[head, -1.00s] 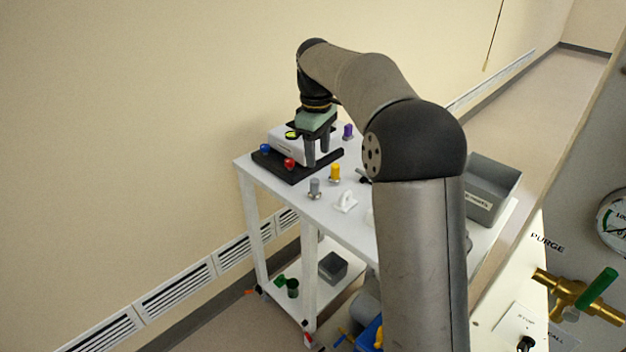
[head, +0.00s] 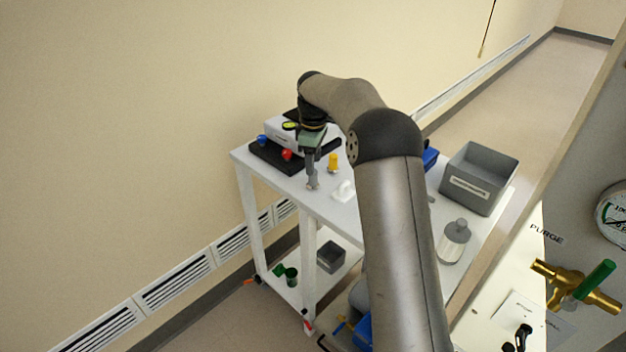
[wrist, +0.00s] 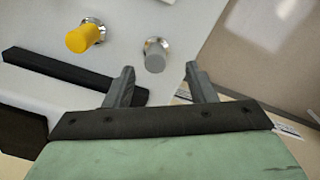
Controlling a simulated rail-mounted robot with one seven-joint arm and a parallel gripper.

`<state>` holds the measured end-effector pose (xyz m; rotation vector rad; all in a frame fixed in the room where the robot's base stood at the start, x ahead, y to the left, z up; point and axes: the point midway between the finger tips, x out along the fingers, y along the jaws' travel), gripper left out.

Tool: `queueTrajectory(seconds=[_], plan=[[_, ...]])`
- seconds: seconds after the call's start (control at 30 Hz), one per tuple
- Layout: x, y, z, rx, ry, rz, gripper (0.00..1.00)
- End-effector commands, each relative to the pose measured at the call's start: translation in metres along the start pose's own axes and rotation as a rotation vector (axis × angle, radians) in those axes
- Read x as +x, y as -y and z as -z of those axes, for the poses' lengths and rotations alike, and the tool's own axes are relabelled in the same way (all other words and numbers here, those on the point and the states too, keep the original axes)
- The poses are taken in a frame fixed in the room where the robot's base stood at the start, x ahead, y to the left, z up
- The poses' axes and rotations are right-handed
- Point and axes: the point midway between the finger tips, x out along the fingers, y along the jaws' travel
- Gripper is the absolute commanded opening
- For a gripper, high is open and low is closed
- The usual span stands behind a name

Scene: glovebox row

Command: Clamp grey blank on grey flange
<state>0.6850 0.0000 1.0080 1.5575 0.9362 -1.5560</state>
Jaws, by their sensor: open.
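The grey blank (wrist: 155,58) is a short grey cylinder on a shiny metal base, on the white cart top. In the wrist view it lies between and just beyond the fingertips of my gripper (wrist: 159,70), which is open and empty. In the head view my gripper (head: 312,172) hangs over the cart's near edge, and the grey piece (head: 312,186) shows only in part below the fingers. Whether a finger touches it I cannot tell. I cannot make out a grey flange for certain in either view.
A yellow-capped piece (head: 333,162) stands close beside; it also shows in the wrist view (wrist: 85,38). A grey bin (head: 480,180) and a lidded canister (head: 454,241) stand right.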

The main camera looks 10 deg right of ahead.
Motion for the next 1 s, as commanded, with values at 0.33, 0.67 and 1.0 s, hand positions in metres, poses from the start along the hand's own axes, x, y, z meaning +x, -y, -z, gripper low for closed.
queueTrajectory(seconds=[0.33,0.67,1.0], plan=[[0.034,-0.006,0.003,0.0,0.002,0.003,0.51],[0.058,-0.006,0.003,0.0,0.0,0.0,0.51],[0.057,-0.006,0.003,0.0,-0.001,0.0,0.0]])
